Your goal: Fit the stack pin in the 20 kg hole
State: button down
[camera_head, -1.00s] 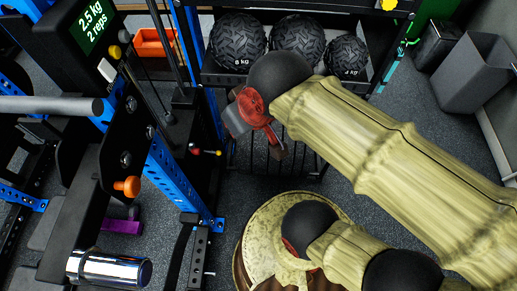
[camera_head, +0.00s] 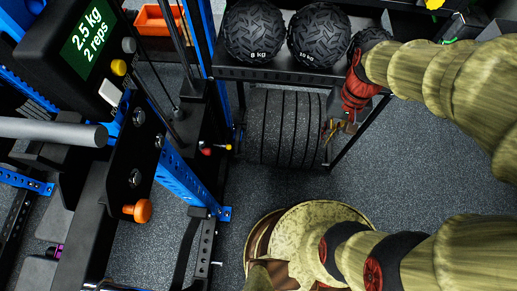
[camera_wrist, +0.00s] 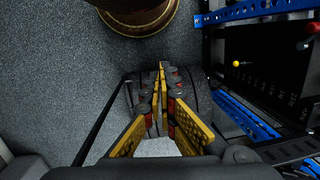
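My gripper (camera_head: 338,130) hangs at the right end of the lower rack shelf in the head view, well right of the machine. In the wrist view its yellow-padded fingers (camera_wrist: 161,72) come together at the tips, with nothing visible between them. A small red knob (camera_head: 206,151) and a yellow ball (camera_head: 229,148) stick out beside the machine's blue upright; either may belong to the stack pin. The wrist view also shows a yellow ball (camera_wrist: 236,63) in front of a dark panel with pale marks (camera_wrist: 270,85), perhaps the weight stack. The 20 kg mark and hole cannot be made out.
Black weight balls (camera_head: 254,32) sit on the rack, with large black plates (camera_head: 283,125) below. The machine's display (camera_head: 90,32) reads 2.5 kg, 2 reps. An orange knob (camera_head: 140,211) and a grey bar (camera_head: 50,130) project nearby. Grey floor between machine and rack is clear.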

jog(key=a+f+m+g+y, duration=0.2)
jog(key=a+f+m+y, duration=0.3)
jog(key=f, duration=0.5)
jog(key=s+a+f+m+g+y, duration=0.1)
jog(key=a+f+m+g+y, duration=0.15)
jog(key=a+f+m, duration=0.55)
jog(key=a+f+m+g+y, duration=0.25)
jog(key=f+m+y, duration=0.2)
jog(key=f, duration=0.75)
jog(key=w+a+f+m+t+y, duration=0.35)
jog(key=f+m, duration=0.25)
jog(key=m, duration=0.3)
jog(key=w+a+m+t+y, duration=0.1)
jog(key=w+m+t, duration=0.5)
jog(key=w+m, duration=0.25)
jog(key=shift+a, duration=2.95)
jog(key=shift+a, duration=0.25)
jog(key=shift+a, duration=0.3)
